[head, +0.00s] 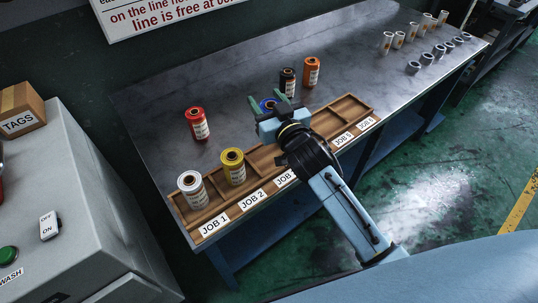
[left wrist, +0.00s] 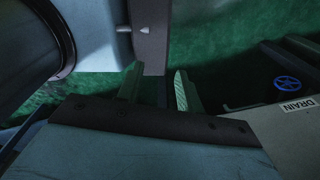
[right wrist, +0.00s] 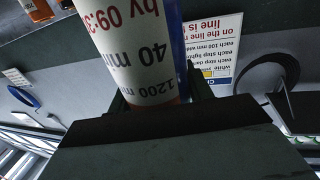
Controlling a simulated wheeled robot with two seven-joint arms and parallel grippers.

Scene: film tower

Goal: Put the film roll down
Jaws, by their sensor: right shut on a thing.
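My right gripper (head: 268,101) is shut on a blue film roll (head: 268,104) above the table, at the back edge of the wooden job tray (head: 352,109). In the right wrist view the roll's white label (right wrist: 140,45) fills the top centre, with a blue edge. Whether its base touches anything is hidden. A white roll (head: 191,190) stands in the JOB 1 slot and a yellow roll (head: 232,167) in JOB 2. My right arm hides the tray's middle slots. My left gripper (left wrist: 158,95) is open and empty, over the green floor in the left wrist view.
A red roll (head: 196,125), a black roll (head: 287,82) and an orange roll (head: 311,73) stand on the metal table (head: 230,90) behind the tray. The slots at the tray's right end look empty.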

